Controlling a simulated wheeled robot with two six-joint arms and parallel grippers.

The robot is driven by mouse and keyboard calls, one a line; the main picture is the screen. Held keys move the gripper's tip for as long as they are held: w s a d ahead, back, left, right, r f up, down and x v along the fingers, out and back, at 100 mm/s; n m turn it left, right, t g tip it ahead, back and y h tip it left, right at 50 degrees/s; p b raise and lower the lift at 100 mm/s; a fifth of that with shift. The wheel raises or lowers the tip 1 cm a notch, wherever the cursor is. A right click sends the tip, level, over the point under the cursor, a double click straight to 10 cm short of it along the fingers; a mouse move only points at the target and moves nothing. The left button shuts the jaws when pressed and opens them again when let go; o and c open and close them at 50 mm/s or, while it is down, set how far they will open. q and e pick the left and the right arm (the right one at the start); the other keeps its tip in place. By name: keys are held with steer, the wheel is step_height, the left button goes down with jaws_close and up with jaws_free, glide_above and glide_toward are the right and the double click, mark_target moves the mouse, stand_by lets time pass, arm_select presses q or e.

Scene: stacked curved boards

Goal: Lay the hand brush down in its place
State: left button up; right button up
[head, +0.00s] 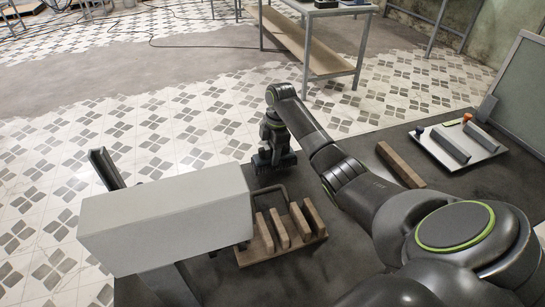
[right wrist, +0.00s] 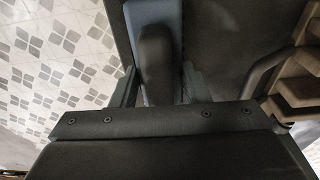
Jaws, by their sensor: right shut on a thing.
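My right gripper (head: 274,163) hangs low at the far edge of the dark table, just beyond a slotted wooden rack. In the right wrist view its two fingers (right wrist: 156,88) are closed on the dark rounded handle of the hand brush (right wrist: 155,60). A blue-grey strip shows beyond the handle; I cannot tell whether it belongs to the brush. The bristles do not show. In the head view the brush is hidden by the gripper or too dark to make out. I cannot make out my left gripper in either view.
The wooden rack (head: 268,250) stands near the table's front. A large pale grey block (head: 165,220) blocks the lower left. A wooden bar (head: 400,165) and a pale tray (head: 490,155) with a grey bar lie at right. A panel (head: 520,90) stands behind the tray.

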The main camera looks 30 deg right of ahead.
steer(key=shift+f+p, duration=0.6)
steer(key=shift+f, duration=0.55)
arm_select(q)
steer(key=shift+s+r, duration=0.25)
steer(key=shift+r, duration=0.35)
steer(key=shift+s, duration=0.15)
arm_select(e)
steer(key=o, duration=0.9)
arm_select(q)
steer(key=shift+f, duration=0.15)
arm_select(e)
steer(key=shift+f+b, duration=0.2)
steer(key=shift+b, duration=0.3)
step_height(320, 180, up, 10)
steer(key=shift+s+d+r+b, duration=0.1)
steer(key=shift+r+b, duration=0.1)
steer(key=shift+b, duration=0.7)
arm_select(q)
steer(key=shift+r+p, duration=2.2)
steer(key=shift+p, duration=1.2)
arm_select(e)
steer(key=shift+s+d+r, duration=0.1)
steer(key=shift+d+r, duration=0.1)
steer(key=shift+r, duration=1.55)
steer(key=shift+s+d+r, duration=0.1)
steer(key=shift+d+r, duration=0.1)
steer(key=shift+r, duration=1.55)
